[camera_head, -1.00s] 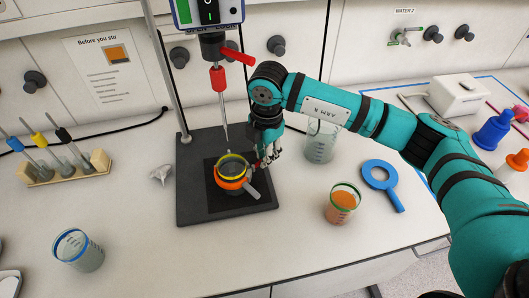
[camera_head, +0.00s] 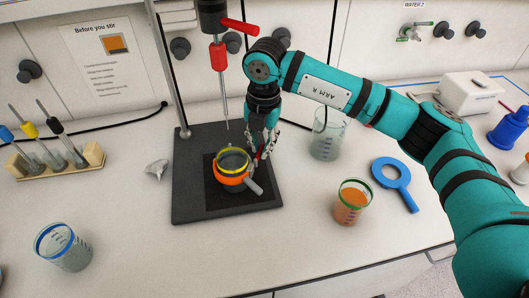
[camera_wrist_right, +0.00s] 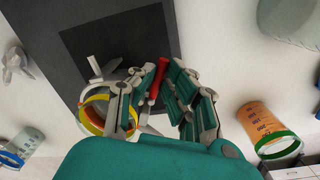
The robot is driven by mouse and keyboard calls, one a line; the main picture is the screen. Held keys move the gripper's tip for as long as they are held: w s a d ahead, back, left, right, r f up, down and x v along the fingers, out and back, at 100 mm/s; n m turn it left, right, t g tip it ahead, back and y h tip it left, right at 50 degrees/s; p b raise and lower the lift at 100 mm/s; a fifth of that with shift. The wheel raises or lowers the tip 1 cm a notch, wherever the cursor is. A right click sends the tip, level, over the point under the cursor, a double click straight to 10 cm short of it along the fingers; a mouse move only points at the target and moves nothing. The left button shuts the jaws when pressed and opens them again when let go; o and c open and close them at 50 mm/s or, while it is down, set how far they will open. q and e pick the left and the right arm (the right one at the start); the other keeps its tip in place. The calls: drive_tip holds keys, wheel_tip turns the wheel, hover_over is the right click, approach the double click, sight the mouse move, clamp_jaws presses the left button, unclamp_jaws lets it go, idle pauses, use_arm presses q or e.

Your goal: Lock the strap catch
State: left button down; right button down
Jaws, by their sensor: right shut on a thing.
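A small beaker with a yellow rim (camera_head: 233,162) stands on the dark stirrer base, with an orange strap (camera_head: 226,179) around it. A grey handle (camera_head: 253,187) sticks out at its front right. My right gripper (camera_head: 263,152) reaches down beside the beaker's right side. In the right wrist view the gripper (camera_wrist_right: 160,95) is shut on a red lever (camera_wrist_right: 157,84), which appears to be the strap catch. The fingers partly hide the beaker (camera_wrist_right: 97,112) and the catch, so I cannot tell whether it is latched. My left gripper is out of view.
The base (camera_head: 190,205) carries an upright rod (camera_head: 168,65) and a thin stirrer shaft (camera_head: 224,95) above the beaker.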

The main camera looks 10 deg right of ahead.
drive_tip(key=shift+w+a+n+b, duration=0.2)
drive_tip(key=shift+n+b, duration=0.25)
drive_tip(key=shift+n, duration=0.15)
drive_tip(key=shift+w+a+n+b, duration=0.15)
drive_tip(key=shift+n+b, duration=0.25)
drive_tip(key=shift+n, duration=0.2)
drive_tip(key=shift+a+n+b, duration=0.3)
drive_tip(key=shift+n+b, duration=0.3)
drive_tip(key=shift+n, duration=0.4)
drive_tip(key=shift+r, duration=0.1)
drive_tip(key=c, duration=1.4)
unclamp_jaws()
drive_tip(key=shift+s, duration=0.1)
